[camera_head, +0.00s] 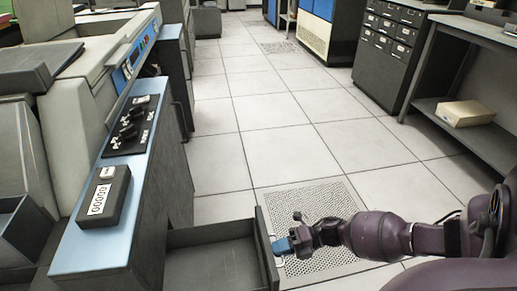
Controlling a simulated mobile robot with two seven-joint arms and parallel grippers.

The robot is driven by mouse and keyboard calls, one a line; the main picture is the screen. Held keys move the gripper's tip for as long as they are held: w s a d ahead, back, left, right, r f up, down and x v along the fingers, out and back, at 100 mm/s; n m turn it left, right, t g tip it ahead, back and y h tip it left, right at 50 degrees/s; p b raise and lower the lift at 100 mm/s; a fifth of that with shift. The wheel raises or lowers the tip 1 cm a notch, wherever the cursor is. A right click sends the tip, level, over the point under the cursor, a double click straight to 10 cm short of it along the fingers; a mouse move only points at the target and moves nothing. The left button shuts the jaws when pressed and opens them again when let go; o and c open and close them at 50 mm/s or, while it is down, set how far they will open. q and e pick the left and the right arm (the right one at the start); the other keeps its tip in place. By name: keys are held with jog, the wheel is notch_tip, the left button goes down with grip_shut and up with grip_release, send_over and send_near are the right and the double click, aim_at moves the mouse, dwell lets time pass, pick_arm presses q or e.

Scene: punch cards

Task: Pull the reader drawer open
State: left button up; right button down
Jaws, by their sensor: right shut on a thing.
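The reader drawer (212,262) is a dark grey, open-topped drawer at the bottom centre. It stands out from the front of the blue-topped card reader cabinet (120,215), and its inside looks empty. A pale handle (277,260) sits on the drawer's right-hand front face. My right gripper (283,246) comes in from the right, low, and is shut on this handle. The fingertips partly hide the handle. The lower part of the drawer is cut off by the picture's edge. My left gripper is not in view.
The cabinet top carries a counter box (104,197) and a black knob panel (138,124). A perforated floor tile (322,205) lies beyond my right arm. A desk with a box (465,113) on its shelf and a card-file cabinet (388,60) stand at right. The middle aisle is clear.

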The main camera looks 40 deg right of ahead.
jog(key=shift+v, duration=0.9)
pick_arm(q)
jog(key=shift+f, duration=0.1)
pick_arm(e)
jog(key=shift+f, duration=0.2)
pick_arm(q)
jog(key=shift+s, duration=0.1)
pick_arm(e)
jog(key=c, duration=1.2)
grip_release()
jog(key=shift+c, duration=0.2)
pick_arm(q)
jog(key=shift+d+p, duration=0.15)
jog(key=shift+p, duration=0.4)
pick_arm(e)
jog(key=v, duration=1)
jog(key=shift+s+d+r, duration=0.15)
jog(key=shift+s+d, duration=0.05)
jog(key=shift+d, duration=0.1)
